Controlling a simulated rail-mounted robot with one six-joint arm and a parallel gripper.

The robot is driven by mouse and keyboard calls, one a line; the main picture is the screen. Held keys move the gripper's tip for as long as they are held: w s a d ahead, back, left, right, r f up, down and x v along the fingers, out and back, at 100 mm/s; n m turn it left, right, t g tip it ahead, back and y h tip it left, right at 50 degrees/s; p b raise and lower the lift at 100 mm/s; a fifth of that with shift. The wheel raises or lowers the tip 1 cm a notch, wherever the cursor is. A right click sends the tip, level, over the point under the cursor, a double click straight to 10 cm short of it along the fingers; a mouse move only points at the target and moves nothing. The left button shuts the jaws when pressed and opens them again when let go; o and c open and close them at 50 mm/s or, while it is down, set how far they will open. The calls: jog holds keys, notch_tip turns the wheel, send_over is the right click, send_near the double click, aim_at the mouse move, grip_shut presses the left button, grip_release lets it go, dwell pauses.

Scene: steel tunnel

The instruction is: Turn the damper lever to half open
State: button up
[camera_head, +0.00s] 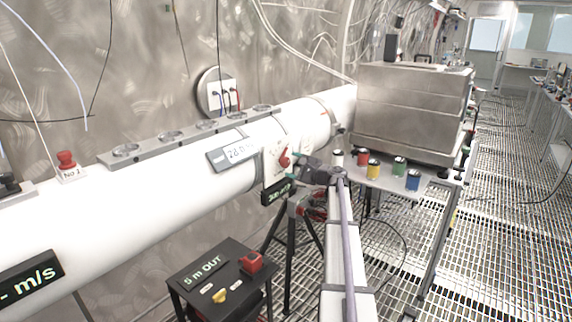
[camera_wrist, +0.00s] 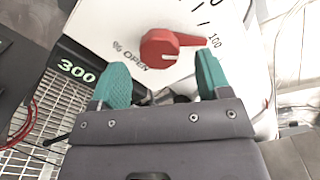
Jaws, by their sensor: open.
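The damper lever (camera_wrist: 168,46) is a red knob with a pointer on a white "% OPEN" dial plate (camera_wrist: 110,22). In the wrist view its pointer extends right, its tip close to the 100 mark. In the head view the lever (camera_head: 284,158) sits on the side of the white duct. My gripper (camera_wrist: 162,80) is open, its two teal fingertips spread and empty just below the lever in the wrist view, apart from it. In the head view my gripper (camera_head: 298,168) is beside the dial plate, partly hiding it.
A "300" display (camera_wrist: 76,70) hangs under the dial. A black stand (camera_head: 205,270) with a red device is at the lower front. Several coloured jars (camera_head: 399,167) stand on a table beside a steel box (camera_head: 405,110). Open grating floor lies at right.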

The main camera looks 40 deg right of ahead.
aim_at(288, 163)
jog(key=x, duration=0.4)
jog(key=c, duration=0.9)
